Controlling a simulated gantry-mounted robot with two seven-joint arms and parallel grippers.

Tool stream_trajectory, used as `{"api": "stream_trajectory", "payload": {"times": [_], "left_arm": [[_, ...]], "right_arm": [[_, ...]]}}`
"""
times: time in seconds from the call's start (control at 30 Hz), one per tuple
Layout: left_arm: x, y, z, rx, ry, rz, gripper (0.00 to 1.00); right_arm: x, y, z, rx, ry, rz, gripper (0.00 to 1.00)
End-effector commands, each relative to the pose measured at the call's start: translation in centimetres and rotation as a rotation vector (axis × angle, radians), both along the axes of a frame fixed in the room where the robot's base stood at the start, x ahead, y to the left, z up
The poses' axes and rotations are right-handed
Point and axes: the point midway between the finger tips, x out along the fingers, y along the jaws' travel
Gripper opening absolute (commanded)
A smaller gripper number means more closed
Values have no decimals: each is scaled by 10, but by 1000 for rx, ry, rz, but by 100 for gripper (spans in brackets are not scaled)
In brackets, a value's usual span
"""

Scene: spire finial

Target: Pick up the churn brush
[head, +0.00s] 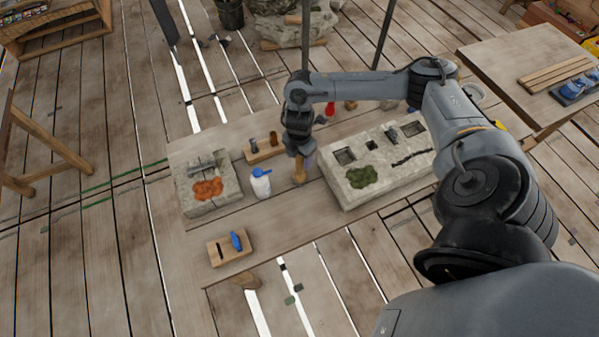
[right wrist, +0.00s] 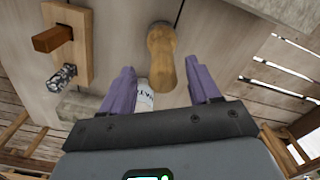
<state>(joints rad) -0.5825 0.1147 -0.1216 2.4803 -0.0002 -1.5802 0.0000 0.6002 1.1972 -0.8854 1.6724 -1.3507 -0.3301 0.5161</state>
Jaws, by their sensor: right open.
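A turned wooden piece, which looks like the churn brush (head: 299,174), stands on the table below my right gripper. In the right wrist view the brush (right wrist: 161,52) shows its rounded wooden body and narrower neck. My right gripper (head: 301,149) is open above it. In the right wrist view its two purple fingers (right wrist: 160,82) are spread wide, with the brush in line with the gap. I see no finger touching it. Bristles cannot be made out. My left gripper is not in view.
A white bottle with blue top (head: 261,183) stands close left of the brush. A wooden holder (head: 264,151) is behind. Stone blocks flank it, one with orange matter (head: 185,205), one with green (head: 345,195). A small block with a blue item (head: 217,256) lies in front.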

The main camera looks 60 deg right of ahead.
Motion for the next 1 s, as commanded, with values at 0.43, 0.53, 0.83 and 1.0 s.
{"api": "stream_trajectory", "payload": {"times": [0.43, 0.53, 0.83, 1.0], "left_arm": [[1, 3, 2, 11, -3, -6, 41], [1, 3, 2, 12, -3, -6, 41], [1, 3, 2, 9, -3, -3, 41], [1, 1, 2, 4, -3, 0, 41]], "right_arm": [[-2, 3, -45, 0, 1, 0, 61], [-2, 3, -46, 0, 1, 0, 61], [-2, 3, -46, 0, 1, 0, 35], [-2, 3, -46, 0, 1, 1, 9]]}}
